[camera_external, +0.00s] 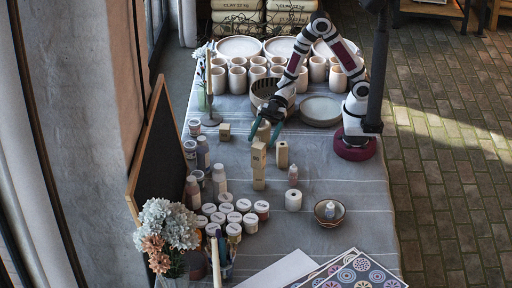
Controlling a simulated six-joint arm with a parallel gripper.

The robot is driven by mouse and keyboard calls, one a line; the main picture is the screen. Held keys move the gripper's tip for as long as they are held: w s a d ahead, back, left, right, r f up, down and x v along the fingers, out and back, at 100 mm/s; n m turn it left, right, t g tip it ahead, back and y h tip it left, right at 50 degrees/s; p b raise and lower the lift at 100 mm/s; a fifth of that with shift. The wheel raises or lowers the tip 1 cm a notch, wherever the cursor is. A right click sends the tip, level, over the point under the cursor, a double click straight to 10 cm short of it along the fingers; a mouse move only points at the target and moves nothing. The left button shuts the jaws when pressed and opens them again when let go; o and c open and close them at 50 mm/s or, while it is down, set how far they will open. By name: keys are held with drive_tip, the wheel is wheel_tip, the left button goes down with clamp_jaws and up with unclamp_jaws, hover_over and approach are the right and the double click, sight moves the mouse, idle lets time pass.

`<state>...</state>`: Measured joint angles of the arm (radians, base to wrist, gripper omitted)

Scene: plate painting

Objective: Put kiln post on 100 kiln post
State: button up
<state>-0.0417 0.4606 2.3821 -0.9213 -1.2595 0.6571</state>
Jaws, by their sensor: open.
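Pale tan kiln posts stand in a narrow stack near the middle of the table, with an upper post (258,155) resting on a lower post (259,179). My gripper (265,131) is just above the top of this stack, with its green fingers apart and open. The picture is too small to tell whether the fingers touch the top post or whether a pale piece lies between them. A cube-like tan post (225,132) lies to the left, and a taller pale post with a dark hole (282,155) stands right of the stack. Number marks are not legible.
Several cups (237,80) and a round dish (320,110) stand behind. Paint jars (261,209) crowd the front left. A white roll (293,200), a small bottle (293,175) and a bowl (329,213) are front right. Table cloth right of the stack (345,180) is clear.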

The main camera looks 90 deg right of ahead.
drive_tip(key=v, duration=0.9)
drive_tip(key=w+d+m+t+h, duration=0.5)
drive_tip(key=w+d+h, duration=0.2)
drive_tip(key=d, duration=0.1)
drive_tip(key=s+d+r+m+g+h, duration=0.1)
drive_tip(key=s+d+m+h, duration=0.1)
drive_tip(key=d+m+h, duration=0.25)
drive_tip(key=s+d+m+g+h, duration=0.1)
drive_tip(key=s+d+m+h, duration=0.2)
drive_tip(key=d, duration=0.3)
drive_tip(key=s+a+m+g+y, duration=0.2)
drive_tip(key=s+a+m+g, duration=0.1)
drive_tip(key=s, duration=0.7)
drive_tip(key=s+a+m+g+y, duration=0.2)
drive_tip(key=s+a+g, duration=0.3)
drive_tip(key=s, duration=0.6)
drive_tip(key=shift+a+r+m, duration=0.15)
drive_tip(key=shift+a+m, duration=0.55)
drive_tip(key=shift+m, duration=0.15)
